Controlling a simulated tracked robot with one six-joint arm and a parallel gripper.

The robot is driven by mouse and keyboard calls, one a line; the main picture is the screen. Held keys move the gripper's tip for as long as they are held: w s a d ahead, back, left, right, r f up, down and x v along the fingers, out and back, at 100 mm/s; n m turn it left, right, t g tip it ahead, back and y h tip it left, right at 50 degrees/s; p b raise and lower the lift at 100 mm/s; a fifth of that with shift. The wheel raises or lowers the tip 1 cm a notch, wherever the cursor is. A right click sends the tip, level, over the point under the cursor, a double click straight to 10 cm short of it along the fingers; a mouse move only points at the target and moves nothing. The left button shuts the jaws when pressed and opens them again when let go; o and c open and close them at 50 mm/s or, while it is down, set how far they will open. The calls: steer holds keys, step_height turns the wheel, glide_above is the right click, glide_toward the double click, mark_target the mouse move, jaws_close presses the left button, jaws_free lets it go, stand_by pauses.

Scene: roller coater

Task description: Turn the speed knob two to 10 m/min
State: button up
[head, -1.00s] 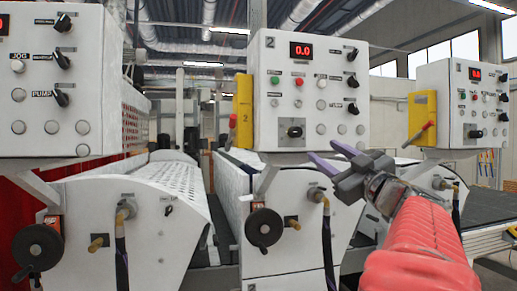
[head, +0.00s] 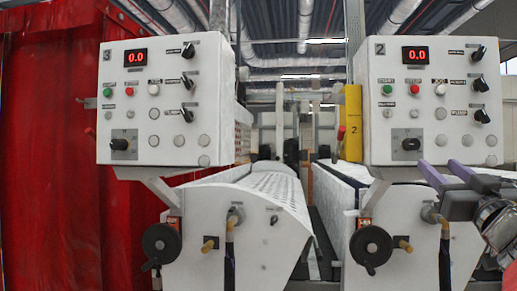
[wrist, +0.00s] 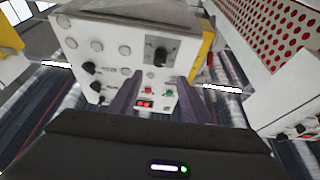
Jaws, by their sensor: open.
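The control box marked 2 (head: 385,75) is at the right in the head view, with a red display (head: 415,54) reading 0.0. Its large dark knob on a grey plate (head: 408,143), apparently the speed knob, is at the lower left of the panel. My gripper (head: 440,168) is open and empty, below and right of that knob and apart from it. In the wrist view a panel appears upside down, with its plate-mounted knob (wrist: 161,56) beyond my spread purple fingers (wrist: 162,80). The knob's scale is too small to read.
A similar box marked 3 (head: 145,75), also showing 0.0, stands at the left before a red curtain (head: 45,150). A yellow box (head: 352,122) with a red handle is beside box 2. Handwheels (head: 371,246) and hoses (head: 445,255) project below.

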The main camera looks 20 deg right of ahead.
mark_target(415, 145)
stand_by(0.3)
steer(key=x, duration=1.4)
steer(key=shift+s, duration=0.1)
steer(key=shift+c, duration=0.4)
steer(key=c, duration=0.9)
steer(key=shift+c, duration=0.3)
steer(key=shift+n, duration=0.4)
steer(key=o, duration=1)
steer(key=shift+o, duration=0.2)
